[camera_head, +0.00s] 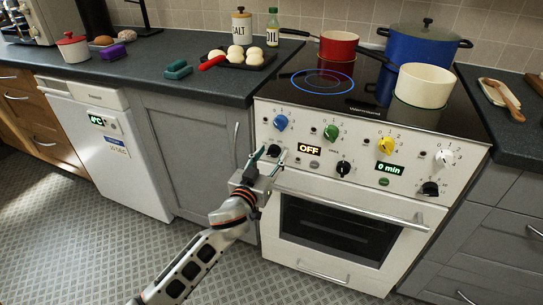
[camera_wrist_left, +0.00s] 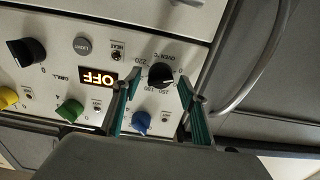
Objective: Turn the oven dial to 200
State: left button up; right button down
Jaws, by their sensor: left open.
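The oven dial (camera_head: 274,150) is a small black knob at the left end of the cooker's lower row of controls. In the left wrist view the dial (camera_wrist_left: 160,75) is labelled OVEN °C, with numbers around it. The display (camera_head: 309,150) to its right reads OFF. My left gripper (camera_head: 267,159) is at the panel in front of the dial. In the wrist view the dial shows between the spread green-padded fingertips of the gripper (camera_wrist_left: 158,80), with gaps on both sides. I cannot tell exactly where its pointer is set. My right gripper is not in view.
Close by are a blue knob (camera_head: 281,121), a green knob (camera_head: 330,131) and another black knob (camera_head: 343,168). The oven door handle (camera_head: 345,207) sticks out below the panel. A red pot (camera_head: 338,46), a cream pan (camera_head: 424,85) and a blue pot (camera_head: 420,47) stand on the hob.

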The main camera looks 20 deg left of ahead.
pick_arm(q)
jog(key=shift+w, duration=0.1)
jog(key=c, duration=1.1)
jog(key=shift+r, duration=0.1)
